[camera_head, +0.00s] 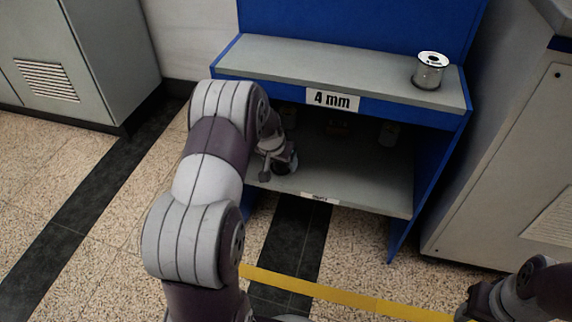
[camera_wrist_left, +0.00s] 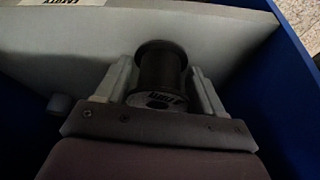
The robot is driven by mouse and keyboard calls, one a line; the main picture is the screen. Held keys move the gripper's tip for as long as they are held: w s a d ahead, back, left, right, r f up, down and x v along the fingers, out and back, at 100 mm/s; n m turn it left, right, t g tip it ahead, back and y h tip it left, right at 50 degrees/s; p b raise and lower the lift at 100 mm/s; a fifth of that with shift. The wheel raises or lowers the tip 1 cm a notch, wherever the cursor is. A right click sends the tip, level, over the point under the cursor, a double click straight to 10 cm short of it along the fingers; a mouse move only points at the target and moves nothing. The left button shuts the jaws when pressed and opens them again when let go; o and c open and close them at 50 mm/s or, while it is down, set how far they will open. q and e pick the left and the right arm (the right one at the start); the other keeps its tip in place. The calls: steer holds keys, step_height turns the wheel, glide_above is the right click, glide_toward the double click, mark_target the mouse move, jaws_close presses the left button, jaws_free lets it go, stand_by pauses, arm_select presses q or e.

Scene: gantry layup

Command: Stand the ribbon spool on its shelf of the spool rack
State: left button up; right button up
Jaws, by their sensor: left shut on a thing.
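The spool rack (camera_head: 455,150) is blue with grey shelves. My left arm reaches into its lower bay, and my left gripper (camera_head: 280,162) is at the left part of the lower shelf (camera_head: 350,185). In the left wrist view a dark spool (camera_wrist_left: 162,68) is between the two pale fingers of my left gripper (camera_wrist_left: 162,82), which is shut on it. The spool has a labelled end face towards the wrist. The grey shelf surface is close behind it; I cannot tell whether they touch. My right gripper (camera_head: 480,302) is at the lower right corner, its fingers unclear.
A silver spool (camera_head: 430,70) stands at the right of the upper shelf (camera_head: 330,62), above a "4 mm" label (camera_head: 332,99). Grey cabinets flank the rack. A yellow line (camera_head: 330,294) crosses the floor.

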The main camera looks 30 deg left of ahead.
arm_select(q)
steer(key=shift+w+a+f, duration=0.1)
steer(key=shift+w+f, duration=0.05)
steer(key=shift+w, duration=0.95)
step_height(320, 180, down, 4)
steer(key=b, duration=0.4)
steer(key=shift+r, duration=0.4)
steer(key=shift+f, duration=0.2)
steer(key=o, duration=1)
arm_select(e)
step_height(320, 180, down, 4)
steer(key=shift+f, duration=0.15)
arm_select(q)
steer(key=p+v, duration=0.7)
steer(key=v, duration=0.5)
steer(key=s+d+r+g, duration=0.1)
steer(key=s+d, duration=0.4)
steer(key=s, duration=0.1)
steer(key=s+d+r+m+g, duration=0.1)
steer(key=s+d, duration=0.4)
steer(key=s, duration=0.2)
steer(key=s+d+r+g, duration=0.1)
steer(key=s+d, duration=0.5)
steer(key=shift+s+r, duration=0.2)
steer(key=shift+s, duration=0.2)
arm_select(e)
step_height(320, 180, up, 7)
